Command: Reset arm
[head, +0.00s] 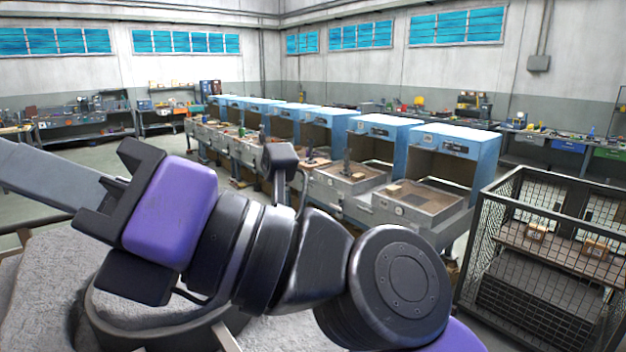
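My arm reaches across the lower middle of the head view, bent toward the left, with its black links close to the camera. My gripper (100,195) is at its left end, a purple body with black parts facing left. I cannot tell whether its fingers are apart or together.
A row of blue-hooded stations (455,140) with metal trays stands across the middle. A wire mesh cage (550,250) with small boxes is close at the right. Workbenches line the walls. Open floor shows at the left.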

